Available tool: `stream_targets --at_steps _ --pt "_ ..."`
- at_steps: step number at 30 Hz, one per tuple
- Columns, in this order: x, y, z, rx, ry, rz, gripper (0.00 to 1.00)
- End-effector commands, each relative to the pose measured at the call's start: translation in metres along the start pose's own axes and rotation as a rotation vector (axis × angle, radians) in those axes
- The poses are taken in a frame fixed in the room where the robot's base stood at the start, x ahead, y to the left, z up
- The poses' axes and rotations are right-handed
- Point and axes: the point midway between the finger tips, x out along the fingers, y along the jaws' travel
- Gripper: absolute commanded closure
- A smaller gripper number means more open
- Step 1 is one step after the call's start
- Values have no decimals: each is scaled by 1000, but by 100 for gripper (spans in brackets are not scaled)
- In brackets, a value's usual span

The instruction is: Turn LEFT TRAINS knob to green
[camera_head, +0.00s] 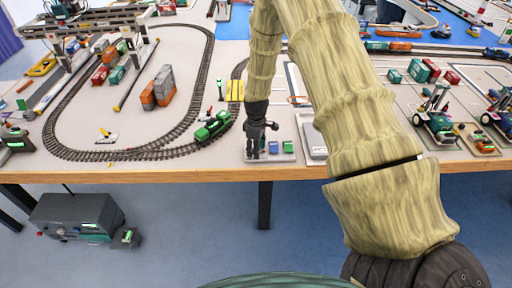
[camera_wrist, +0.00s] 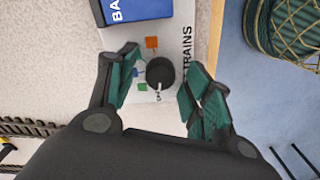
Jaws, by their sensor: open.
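The black round knob (camera_wrist: 160,73) sits on a pale panel printed with "TRAINS" in the wrist view; the word before it is cut off or hidden. An orange square (camera_wrist: 152,42), a small blue mark (camera_wrist: 139,72) and a green square (camera_wrist: 142,87) lie around the knob. A small pale mark shows at the knob's lower edge; I cannot tell its setting surely. My gripper (camera_wrist: 157,60) is open, its green-padded fingers on either side of the knob, apparently apart from it. In the head view my gripper (camera_head: 256,150) is low over the panel (camera_head: 283,157) and hides the knob.
In the head view a green locomotive (camera_head: 212,126) sits on the oval track (camera_head: 160,152) to the left. The table's front edge (camera_head: 200,174) is close to the panel.

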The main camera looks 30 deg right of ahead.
Motion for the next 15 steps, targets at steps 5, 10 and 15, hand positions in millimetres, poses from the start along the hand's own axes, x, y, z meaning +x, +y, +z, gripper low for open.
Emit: stream_targets --at_steps 5,10,15 --pt "0 0 0 0 0 0 50" --pt "0 0 0 0 0 0 71" --pt "0 0 0 0 0 0 96"
